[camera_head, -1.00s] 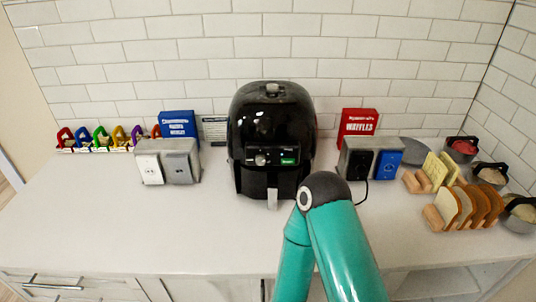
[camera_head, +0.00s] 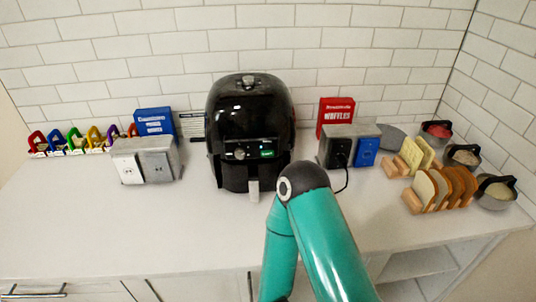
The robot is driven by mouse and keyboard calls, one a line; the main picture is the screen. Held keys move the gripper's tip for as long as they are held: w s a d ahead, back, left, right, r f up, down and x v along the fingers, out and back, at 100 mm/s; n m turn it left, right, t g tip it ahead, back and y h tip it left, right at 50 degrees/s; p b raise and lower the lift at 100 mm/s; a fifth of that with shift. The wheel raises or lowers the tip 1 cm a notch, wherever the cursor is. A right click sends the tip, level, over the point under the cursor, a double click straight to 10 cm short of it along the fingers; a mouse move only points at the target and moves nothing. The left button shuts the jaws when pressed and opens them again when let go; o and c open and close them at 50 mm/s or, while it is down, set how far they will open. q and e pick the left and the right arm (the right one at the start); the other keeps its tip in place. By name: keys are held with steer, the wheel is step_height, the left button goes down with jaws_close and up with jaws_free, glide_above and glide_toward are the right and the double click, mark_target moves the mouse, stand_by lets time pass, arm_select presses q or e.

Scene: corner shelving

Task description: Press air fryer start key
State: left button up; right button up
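The black air fryer (camera_head: 249,110) stands upright on the white counter against the tiled wall. Its front panel carries a small round dial (camera_head: 239,153) and a small lit green key (camera_head: 267,153) to the right of the dial. A pale grey handle (camera_head: 254,190) sticks out low on its front. My teal right arm rises from the bottom of the view, and its dark elbow joint is in front of the counter, just right of the handle. The green key is not covered by the arm. Neither gripper shows.
A steel outlet box (camera_head: 147,160) and blue box (camera_head: 155,121) stand left of the fryer. A second outlet box (camera_head: 350,146) with a plugged cord and a red waffle box (camera_head: 334,116) stand right. Bread slices (camera_head: 452,188) in racks and pots are far right. The front-left counter (camera_head: 130,225) is clear.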

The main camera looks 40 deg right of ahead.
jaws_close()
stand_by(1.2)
